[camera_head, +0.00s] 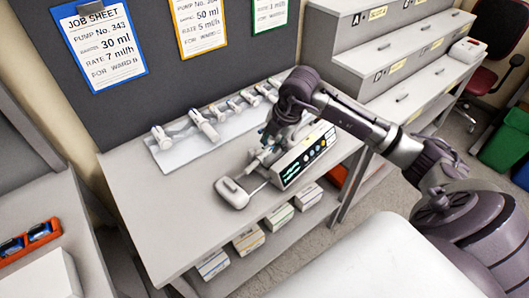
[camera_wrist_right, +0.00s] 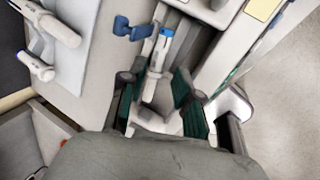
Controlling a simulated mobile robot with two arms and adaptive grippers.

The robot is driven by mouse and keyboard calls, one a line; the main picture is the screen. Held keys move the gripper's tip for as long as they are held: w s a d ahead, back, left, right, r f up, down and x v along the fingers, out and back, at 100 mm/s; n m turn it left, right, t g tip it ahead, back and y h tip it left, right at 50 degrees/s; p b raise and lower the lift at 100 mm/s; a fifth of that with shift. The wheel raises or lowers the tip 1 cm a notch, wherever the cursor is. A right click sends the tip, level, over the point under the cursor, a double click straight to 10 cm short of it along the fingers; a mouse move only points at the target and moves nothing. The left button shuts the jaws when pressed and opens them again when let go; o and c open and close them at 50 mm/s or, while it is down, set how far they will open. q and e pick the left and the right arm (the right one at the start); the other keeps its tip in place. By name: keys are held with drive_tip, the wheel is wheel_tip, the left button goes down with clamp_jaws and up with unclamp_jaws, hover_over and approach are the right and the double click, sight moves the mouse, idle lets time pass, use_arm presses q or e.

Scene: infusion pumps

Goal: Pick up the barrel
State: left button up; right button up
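A white syringe barrel with a blue tip (camera_wrist_right: 157,62) lies at the infusion pump, between the fingers of my right gripper (camera_wrist_right: 157,104) in the right wrist view. The green finger pads stand apart on either side of it, with gaps visible, so the gripper looks open. In the head view my right gripper (camera_head: 268,146) reaches down over the pump (camera_head: 304,156), which has a lit green display. The barrel there is mostly hidden by the gripper and arm. My left gripper is not in view.
A white tray (camera_head: 172,160) with several syringes lies behind on the table (camera_head: 160,210). A white pump part (camera_head: 236,192) projects at the pump's left. Boxes (camera_head: 249,240) stand on the lower shelf. Grey drawers (camera_head: 400,50) stand at the right. The table's front left is clear.

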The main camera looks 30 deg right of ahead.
sight(264, 155)
drive_tip(key=shift+w+f, duration=0.15)
drive_tip(key=shift+f, duration=0.2)
drive_tip(key=x, duration=0.1)
drive_tip(key=p+x, duration=0.1)
drive_tip(key=x, duration=0.1)
drive_tip(key=p+x, duration=0.1)
drive_tip(key=shift+a+f, duration=0.35)
drive_tip(key=shift+a, duration=0.1)
drive_tip(key=shift+w+f, duration=0.1)
drive_tip(key=shift+f, duration=0.25)
drive_tip(key=shift+c, duration=0.4)
clamp_jaws()
